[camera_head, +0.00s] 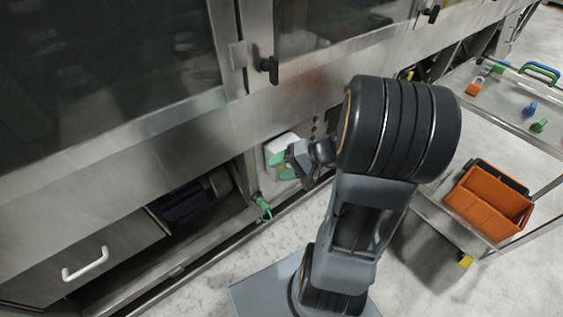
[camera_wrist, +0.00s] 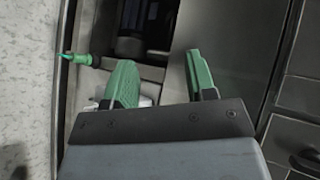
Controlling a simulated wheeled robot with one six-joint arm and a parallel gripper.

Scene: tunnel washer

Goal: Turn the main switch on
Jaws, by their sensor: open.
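A pale box (camera_head: 282,141) on the lower front of the steel washer looks like the main switch housing. My gripper (camera_head: 281,166) is in front of it, with its green fingers covering most of the box's face. The switch's knob and its position cannot be made out. In the wrist view my gripper (camera_wrist: 160,58) is open, with a gap between its two green fingers and nothing held. A small pale patch of what may be the box (camera_wrist: 148,97) shows low beside the left finger. Contact cannot be told.
A green valve or hose fitting (camera_head: 262,203) sticks out just below the box and also shows in the wrist view (camera_wrist: 82,58). A black door handle (camera_head: 269,67) is above. A steel cart with an orange bin (camera_head: 490,203) stands to the right. Floor is clear at lower left.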

